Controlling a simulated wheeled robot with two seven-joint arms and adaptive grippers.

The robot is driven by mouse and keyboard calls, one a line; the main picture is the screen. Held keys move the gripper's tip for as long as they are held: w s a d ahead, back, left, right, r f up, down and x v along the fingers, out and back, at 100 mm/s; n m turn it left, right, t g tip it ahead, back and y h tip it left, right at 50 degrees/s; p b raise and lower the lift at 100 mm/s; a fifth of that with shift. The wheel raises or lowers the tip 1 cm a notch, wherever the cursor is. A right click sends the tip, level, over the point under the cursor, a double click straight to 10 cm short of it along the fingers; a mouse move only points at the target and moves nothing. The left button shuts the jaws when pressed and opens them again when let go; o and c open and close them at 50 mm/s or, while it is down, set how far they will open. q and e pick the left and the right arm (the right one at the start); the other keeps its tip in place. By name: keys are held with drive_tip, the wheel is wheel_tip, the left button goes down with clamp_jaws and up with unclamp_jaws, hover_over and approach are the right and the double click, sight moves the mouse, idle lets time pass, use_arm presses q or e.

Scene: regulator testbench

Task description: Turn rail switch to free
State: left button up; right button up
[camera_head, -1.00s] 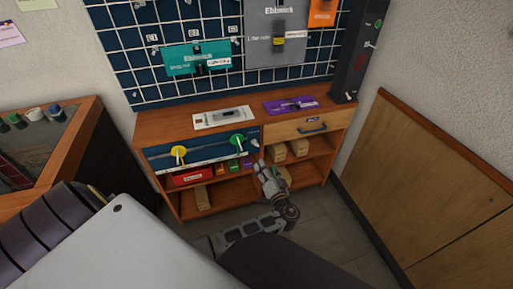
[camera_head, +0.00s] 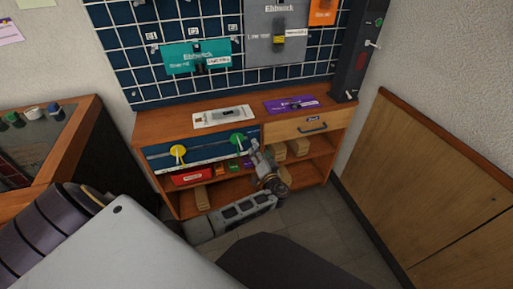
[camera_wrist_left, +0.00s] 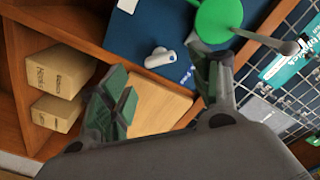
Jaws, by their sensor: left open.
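A small white switch knob (camera_wrist_left: 160,57) sits on the blue front panel (camera_wrist_left: 138,30), above a white label too small to read in the left wrist view. In the head view the panel (camera_head: 208,152) is on the bench front, and my gripper largely hides the small knob. My left gripper (camera_head: 256,149) is at the panel's right end, below and right of the green knob (camera_head: 238,139). In the left wrist view its fingers (camera_wrist_left: 165,82) are open with nothing between them, and the white knob lies just beyond the gap. My right gripper is not in view.
A yellow knob (camera_head: 178,151) is further left on the panel. The green knob (camera_wrist_left: 218,18) is close to one finger in the wrist view. A wooden drawer (camera_head: 290,128) is to the right. Floor at the right is clear.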

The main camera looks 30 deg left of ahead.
use_arm(q)
drive_tip(key=shift+b+x, duration=0.3)
drive_tip(key=shift+x, duration=2.1)
drive_tip(key=shift+c, duration=0.2)
drive_tip(key=c, duration=1)
